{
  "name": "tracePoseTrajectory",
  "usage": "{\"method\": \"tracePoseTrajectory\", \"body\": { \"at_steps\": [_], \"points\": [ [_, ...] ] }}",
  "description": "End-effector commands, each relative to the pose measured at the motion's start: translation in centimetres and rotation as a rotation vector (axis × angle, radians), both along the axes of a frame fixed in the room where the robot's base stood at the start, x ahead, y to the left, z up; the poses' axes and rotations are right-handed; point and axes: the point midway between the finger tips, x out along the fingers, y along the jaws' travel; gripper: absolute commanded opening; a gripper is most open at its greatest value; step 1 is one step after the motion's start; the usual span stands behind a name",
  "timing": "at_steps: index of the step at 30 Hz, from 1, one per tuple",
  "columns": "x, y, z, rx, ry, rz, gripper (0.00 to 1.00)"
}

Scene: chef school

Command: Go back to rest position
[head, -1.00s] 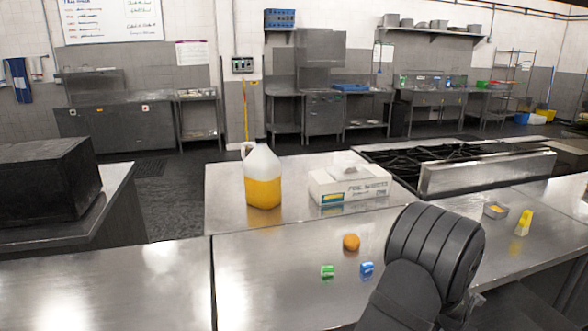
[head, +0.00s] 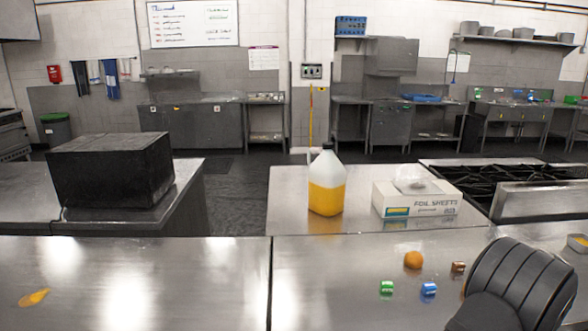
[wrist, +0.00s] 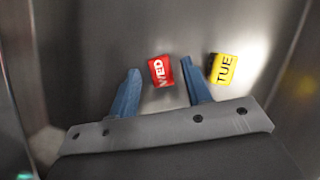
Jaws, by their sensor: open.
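My gripper (wrist: 160,68) shows in the wrist view with its two blue fingers apart and nothing clearly held. A red piece marked WED (wrist: 160,71) lies in line with the gap between the fingertips. A yellow piece marked TUE (wrist: 223,69) lies to the right of the right finger. Both lie on a grey metal surface; I cannot tell how far below the fingers it is. In the head view my dark arm fills the lower right, and the gripper itself is out of sight there.
Near my arm on the steel counter (head: 335,290) are an orange ball (head: 413,260), a green piece (head: 387,287), a blue piece (head: 429,289) and a brown piece (head: 458,267). A jug (head: 327,185) and foil box (head: 415,199) stand behind. The left counter holds a yellow item (head: 34,297).

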Motion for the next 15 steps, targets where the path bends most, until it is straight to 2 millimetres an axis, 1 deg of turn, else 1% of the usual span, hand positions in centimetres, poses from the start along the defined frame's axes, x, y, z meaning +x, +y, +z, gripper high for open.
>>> {"method": "tracePoseTrajectory", "body": {
  "at_steps": [4,6,15],
  "points": [
    [0.0,0.1,-1.5,0.003,0.001,0.0,0.45],
    [-0.1,0.4,-0.1,-0.003,-0.001,0.0,0.45],
    [-0.8,2.1,4.3,-0.002,-0.001,0.0,0.45]
  ]
}}
